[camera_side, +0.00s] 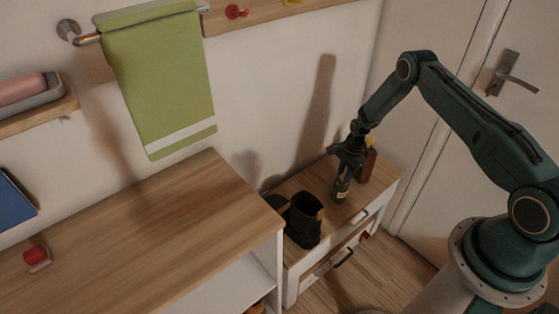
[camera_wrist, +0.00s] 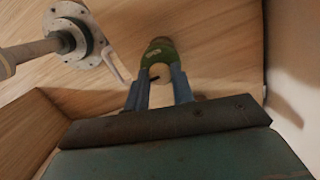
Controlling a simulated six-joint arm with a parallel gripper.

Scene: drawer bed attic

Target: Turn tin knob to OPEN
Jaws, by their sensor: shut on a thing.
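The green tin (camera_side: 341,190) stands on the small wooden-topped drawer unit (camera_side: 322,180), with a pale label on its side. In the wrist view the tin (camera_wrist: 159,50) lies just beyond my fingertips. A round tan knob (camera_wrist: 159,71) with a dark mark at its lower edge shows between the two fingers. My gripper (camera_side: 343,174) points down over the tin in the side view, and its fingers (camera_wrist: 159,82) are shut on the knob in the wrist view. The side view hides the knob behind my gripper. I cannot read any OPEN marking.
Dark boots (camera_side: 304,222) stand left of the tin on the same unit. A brown block-like object (camera_side: 366,165) stands close behind my gripper. A higher wooden-topped shelf (camera_side: 150,235) lies to the left. A red item (camera_side: 37,257) rests on it, and most of its top is clear.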

